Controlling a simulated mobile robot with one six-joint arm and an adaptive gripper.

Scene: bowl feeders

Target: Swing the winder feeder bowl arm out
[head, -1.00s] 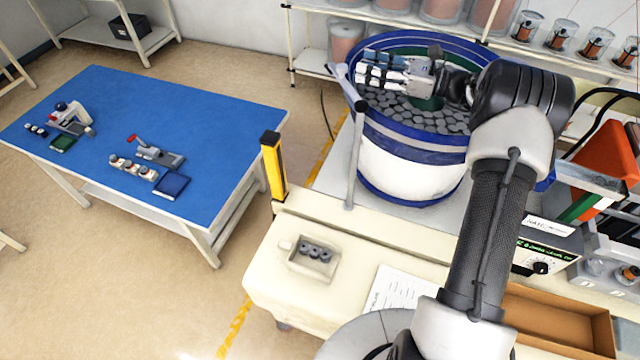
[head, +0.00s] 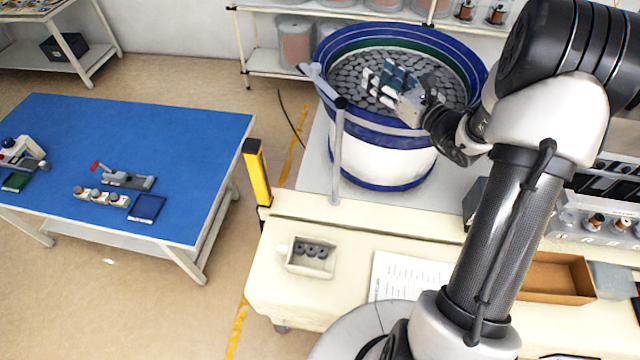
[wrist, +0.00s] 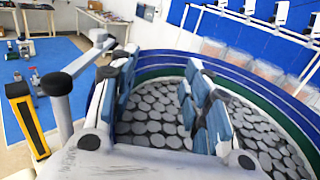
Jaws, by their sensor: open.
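The feeder bowl (head: 375,160), white with blue bands, stands on the bench and holds many grey discs. At its left front rises a grey post with a black cap (head: 338,150). A light grey bowl arm (head: 318,82) runs from the post's top to the back left, along the bowl's left rim. In the wrist view the post (wrist: 62,108) and arm (wrist: 88,62) lie left of the fingers. My gripper (head: 382,84) is open over the bowl's discs, right of the arm and apart from it. Its spread fingers also show in the wrist view (wrist: 160,85).
A yellow and black post (head: 257,172) stands at the bench's left corner. A small tray with dark rings (head: 312,256), a paper sheet (head: 405,277) and a brown box (head: 550,277) lie in front. A blue table (head: 130,130) is left across open floor. Shelves stand behind the bowl.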

